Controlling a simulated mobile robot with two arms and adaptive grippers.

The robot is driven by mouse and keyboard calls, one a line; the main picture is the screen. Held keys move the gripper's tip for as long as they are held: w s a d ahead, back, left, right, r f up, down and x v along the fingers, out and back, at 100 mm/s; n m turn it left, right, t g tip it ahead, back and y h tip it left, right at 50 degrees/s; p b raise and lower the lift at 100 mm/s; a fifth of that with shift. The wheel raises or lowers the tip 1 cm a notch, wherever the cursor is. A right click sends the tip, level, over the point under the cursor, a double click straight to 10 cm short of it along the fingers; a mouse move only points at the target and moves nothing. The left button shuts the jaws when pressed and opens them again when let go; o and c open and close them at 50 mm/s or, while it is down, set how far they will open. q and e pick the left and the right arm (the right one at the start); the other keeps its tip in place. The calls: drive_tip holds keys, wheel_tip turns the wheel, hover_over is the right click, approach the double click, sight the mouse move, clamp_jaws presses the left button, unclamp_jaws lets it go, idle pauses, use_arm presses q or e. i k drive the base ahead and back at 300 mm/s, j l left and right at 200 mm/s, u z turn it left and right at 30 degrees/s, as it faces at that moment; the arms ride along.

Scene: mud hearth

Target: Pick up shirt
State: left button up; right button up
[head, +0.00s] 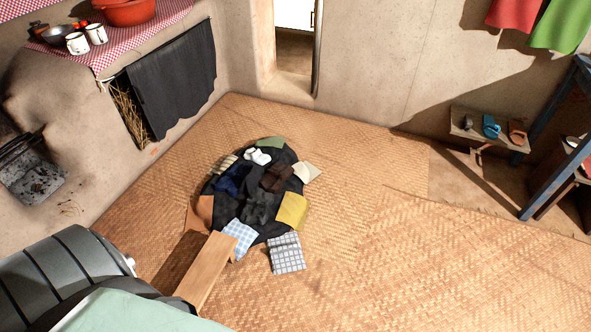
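A round heap of clothes lies on the woven floor mat (370,260), on a black cloth (222,212). Folded pieces lie around it: a grey-and-white checked one (287,258) at the front, a light blue checked one (239,236), a yellow one (292,210), an olive one (270,143) and a brown one (278,178). A dark blue piece (229,180) and a small white item (258,156) lie on top. I cannot tell which piece is the shirt. Neither of my grippers is in view.
A wooden board (206,268) touches the heap's near side. A dark ribbed shape and a pale green surface (135,312) fill the lower left. A mud hearth (75,110) stands left, a low shelf with sandals (491,126) right. Open mat lies right of the heap.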

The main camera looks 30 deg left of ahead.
sight(256, 211)
drive_tip(key=i+l, duration=0.15)
drive_tip(key=i, duration=0.45)
drive_tip(key=i+l+u, duration=0.1)
drive_tip(key=i, duration=0.5)
drive_tip(key=i+u, duration=0.25)
drive_tip(key=u, duration=0.25)
drive_tip(key=i+l+u, duration=0.25)
drive_tip(key=u, duration=0.2)
drive_tip(key=i+l+u, duration=0.2)
drive_tip(key=u, duration=0.3)
drive_tip(key=i+l+u, duration=0.15)
drive_tip(key=l+u, duration=0.15)
drive_tip(key=u, duration=0.2)
